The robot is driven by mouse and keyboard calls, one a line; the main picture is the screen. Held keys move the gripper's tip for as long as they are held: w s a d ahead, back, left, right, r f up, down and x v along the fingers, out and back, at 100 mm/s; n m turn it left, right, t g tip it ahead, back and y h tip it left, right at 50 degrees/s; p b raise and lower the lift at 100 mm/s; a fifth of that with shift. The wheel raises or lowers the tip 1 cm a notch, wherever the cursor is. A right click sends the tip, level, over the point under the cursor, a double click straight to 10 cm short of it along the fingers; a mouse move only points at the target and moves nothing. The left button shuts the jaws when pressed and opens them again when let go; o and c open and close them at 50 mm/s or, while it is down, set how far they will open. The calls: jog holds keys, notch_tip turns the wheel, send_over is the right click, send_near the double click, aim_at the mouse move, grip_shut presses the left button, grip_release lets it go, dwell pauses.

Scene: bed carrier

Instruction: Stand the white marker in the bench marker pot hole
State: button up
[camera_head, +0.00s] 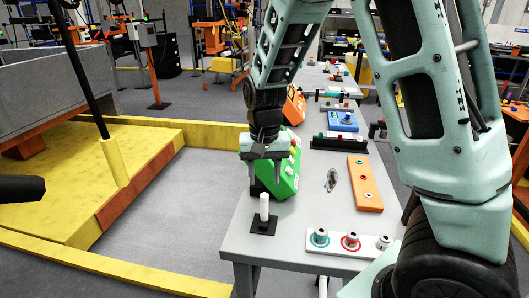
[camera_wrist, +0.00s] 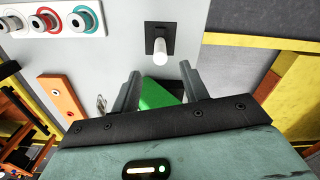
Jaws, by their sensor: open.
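The white marker (camera_head: 264,205) stands upright at a black square base (camera_head: 263,227) near the bench's front left corner. How deep it sits in a hole there cannot be seen. In the wrist view the marker (camera_wrist: 161,51) and the black base (camera_wrist: 155,31) lie beyond my fingertips, apart from them. My gripper (camera_head: 260,154) is above and behind the marker in the head view, in front of a green box. Its two fingers (camera_wrist: 161,80) are spread with no object held between them.
The grey bench (camera_head: 222,233) also carries the green box (camera_head: 284,181), an orange plate (camera_head: 364,184) and a white panel with ringed knobs (camera_head: 335,241). A yellow-edged platform (camera_head: 60,200) stands left of the bench. Bare bench surface surrounds the black base.

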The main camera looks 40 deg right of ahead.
notch_tip(320, 180, up, 6)
jog(key=shift+r, duration=0.1)
dwell(0.6)
jog(key=s+a+f+n, duration=0.1)
jog(key=s+a+n, duration=1.2)
jog(key=s+a, duration=0.5)
jog(key=s, duration=0.4)
jog(key=shift+s+a+f+n+y, duration=0.3)
jog(key=shift+a+f+n, duration=0.05)
jog(key=shift+n, duration=0.05)
